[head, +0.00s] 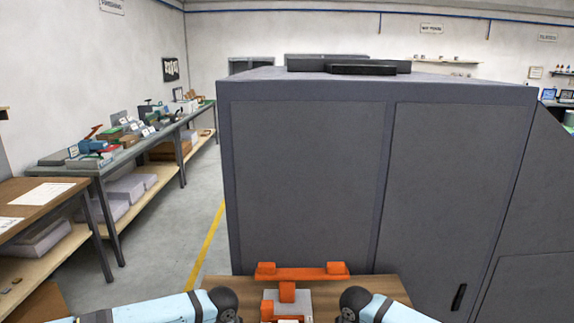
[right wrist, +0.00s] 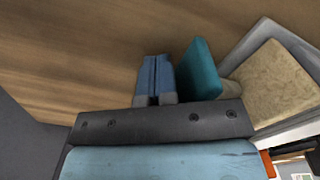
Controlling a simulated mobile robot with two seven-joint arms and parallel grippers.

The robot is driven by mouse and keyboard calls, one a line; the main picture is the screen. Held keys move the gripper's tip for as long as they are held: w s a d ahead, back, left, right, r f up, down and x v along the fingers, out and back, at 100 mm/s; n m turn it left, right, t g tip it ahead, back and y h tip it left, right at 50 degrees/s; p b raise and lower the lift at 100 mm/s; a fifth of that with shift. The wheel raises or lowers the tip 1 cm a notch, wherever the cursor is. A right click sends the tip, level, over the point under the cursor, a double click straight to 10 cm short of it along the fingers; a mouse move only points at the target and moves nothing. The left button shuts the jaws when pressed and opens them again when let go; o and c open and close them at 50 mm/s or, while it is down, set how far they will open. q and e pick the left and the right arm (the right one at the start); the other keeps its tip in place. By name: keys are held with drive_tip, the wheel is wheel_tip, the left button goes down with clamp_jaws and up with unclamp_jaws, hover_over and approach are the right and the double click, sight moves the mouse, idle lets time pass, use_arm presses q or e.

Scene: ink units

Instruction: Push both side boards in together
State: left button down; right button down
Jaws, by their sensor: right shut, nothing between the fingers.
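In the right wrist view my right gripper (right wrist: 155,66) is shut, its two blue fingers side by side with nothing between them, over the brown wooden tabletop. Just right of the fingers stands a teal board-like piece (right wrist: 201,68); I cannot tell whether the fingers touch it. Beyond it is a beige block (right wrist: 275,82) within a grey frame (right wrist: 262,38). I cannot tell for sure which pieces are the side boards. In the head view an orange fixture with a crossbar (head: 300,273) shows between my two arms. My left gripper is out of view.
A large grey cabinet (head: 305,180) stands right behind the wooden table (head: 385,286) and fills the middle of the head view. At the left, a long bench (head: 135,152) carries many small items. Open floor with a yellow line (head: 208,245) lies between bench and cabinet.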

drive_tip(key=shift+a, duration=0.5)
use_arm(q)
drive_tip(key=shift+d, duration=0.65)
use_arm(e)
drive_tip(key=shift+a, duration=0.55)
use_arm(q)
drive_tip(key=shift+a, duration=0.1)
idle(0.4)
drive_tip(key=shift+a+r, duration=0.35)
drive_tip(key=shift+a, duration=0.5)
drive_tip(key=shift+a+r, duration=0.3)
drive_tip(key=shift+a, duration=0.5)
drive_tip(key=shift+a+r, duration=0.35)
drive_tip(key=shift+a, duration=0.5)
use_arm(e)
drive_tip(key=shift+d, duration=0.15)
drive_tip(key=shift+d+r, duration=0.35)
drive_tip(key=shift+d, duration=0.45)
drive_tip(key=shift+d+r, duration=0.3)
drive_tip(key=shift+d, duration=0.55)
drive_tip(key=shift+d+r, duration=0.35)
drive_tip(key=shift+d, duration=0.45)
